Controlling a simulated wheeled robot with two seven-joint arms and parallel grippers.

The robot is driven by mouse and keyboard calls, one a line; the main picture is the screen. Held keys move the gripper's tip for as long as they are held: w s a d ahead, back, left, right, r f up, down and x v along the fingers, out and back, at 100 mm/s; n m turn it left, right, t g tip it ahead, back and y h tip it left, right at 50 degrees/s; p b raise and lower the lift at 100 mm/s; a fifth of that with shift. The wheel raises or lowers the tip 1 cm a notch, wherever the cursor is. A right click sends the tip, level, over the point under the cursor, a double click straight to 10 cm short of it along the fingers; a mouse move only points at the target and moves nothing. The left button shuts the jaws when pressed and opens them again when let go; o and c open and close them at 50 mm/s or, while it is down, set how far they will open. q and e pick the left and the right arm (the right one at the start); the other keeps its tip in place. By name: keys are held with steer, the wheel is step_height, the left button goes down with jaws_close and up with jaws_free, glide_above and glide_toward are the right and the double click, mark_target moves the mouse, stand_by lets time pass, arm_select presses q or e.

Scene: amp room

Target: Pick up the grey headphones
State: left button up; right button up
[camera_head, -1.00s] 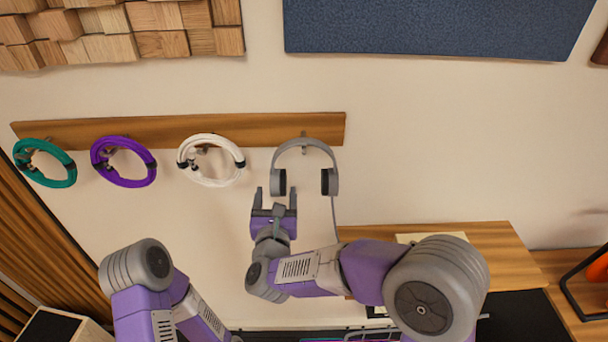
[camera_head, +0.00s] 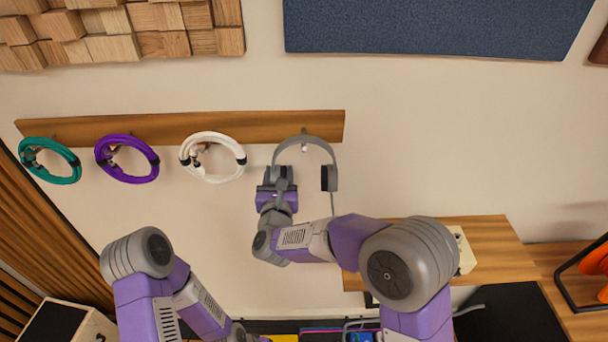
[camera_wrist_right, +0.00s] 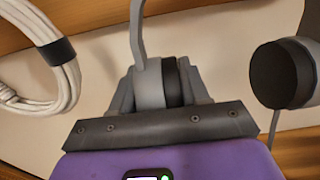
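The grey headphones (camera_head: 318,146) hang by their headband from a peg on the wooden wall rail. Their right earcup (camera_head: 329,178) hangs free, and it also shows in the right wrist view (camera_wrist_right: 281,73). My right gripper (camera_head: 278,174) is at the left earcup. In the right wrist view my right gripper (camera_wrist_right: 160,92) has one finger on each side of that earcup (camera_wrist_right: 152,88), close against it. The grey band runs up from between the fingers. My left arm is at the lower left, and its gripper is not in view.
White (camera_head: 212,157), purple (camera_head: 127,158) and teal (camera_head: 50,160) cable coils hang on the same rail (camera_head: 240,124), left of the headphones. A wooden shelf (camera_head: 490,250) lies below right. The wall right of the headphones is clear.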

steer(key=c, duration=0.4)
steer(key=shift+o, duration=0.2)
steer(key=shift+r, duration=0.1)
